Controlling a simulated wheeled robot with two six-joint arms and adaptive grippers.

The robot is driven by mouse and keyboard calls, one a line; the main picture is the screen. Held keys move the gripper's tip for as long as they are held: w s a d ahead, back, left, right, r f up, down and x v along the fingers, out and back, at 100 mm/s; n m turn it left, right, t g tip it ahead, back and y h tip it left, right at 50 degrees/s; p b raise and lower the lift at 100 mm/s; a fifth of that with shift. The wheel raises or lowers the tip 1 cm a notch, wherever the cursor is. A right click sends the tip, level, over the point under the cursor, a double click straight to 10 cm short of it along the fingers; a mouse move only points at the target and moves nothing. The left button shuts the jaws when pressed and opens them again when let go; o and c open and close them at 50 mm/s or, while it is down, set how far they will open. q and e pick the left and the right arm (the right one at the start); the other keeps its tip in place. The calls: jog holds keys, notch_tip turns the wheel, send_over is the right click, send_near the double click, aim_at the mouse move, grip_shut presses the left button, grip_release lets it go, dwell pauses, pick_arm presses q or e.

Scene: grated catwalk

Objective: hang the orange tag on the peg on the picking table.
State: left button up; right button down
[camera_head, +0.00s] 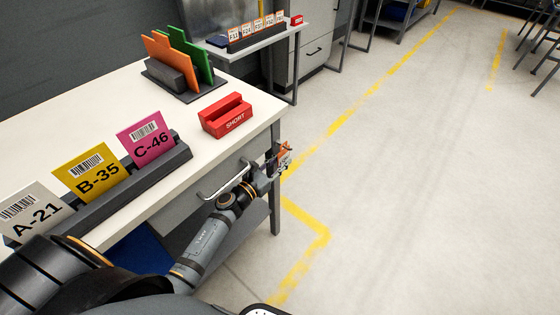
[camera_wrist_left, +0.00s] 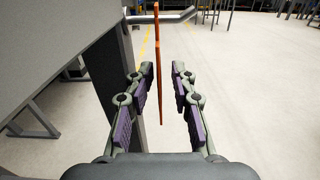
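The orange tag (camera_wrist_left: 158,95) shows edge-on as a thin upright strip between the fingers of my left gripper (camera_wrist_left: 163,72). Gaps show between the strip and the fingertips, so the gripper looks open around it. The strip's upper part crosses a grey metal rod with a bent end, seemingly the peg (camera_wrist_left: 178,18), beside the table leg; I cannot tell whether it hangs there. In the head view my left gripper (camera_head: 277,163) is just off the near right corner of the white-topped table (camera_head: 100,110) and hides most of the tag (camera_head: 284,149). My right gripper is out of view.
On the table stand a red SHORT block (camera_head: 227,116), a dark rack with orange and green cards (camera_head: 187,85), and a long holder (camera_head: 125,188) with white, yellow and pink tags. A drawer handle (camera_head: 222,181) is beside my left arm.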

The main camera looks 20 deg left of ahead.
pick_arm(q)
jog(key=shift+a, duration=0.1)
jog(key=shift+s+a, duration=0.1)
jog(key=shift+s, duration=0.15)
jog(key=v, duration=1.1)
jog(key=shift+s, duration=0.25)
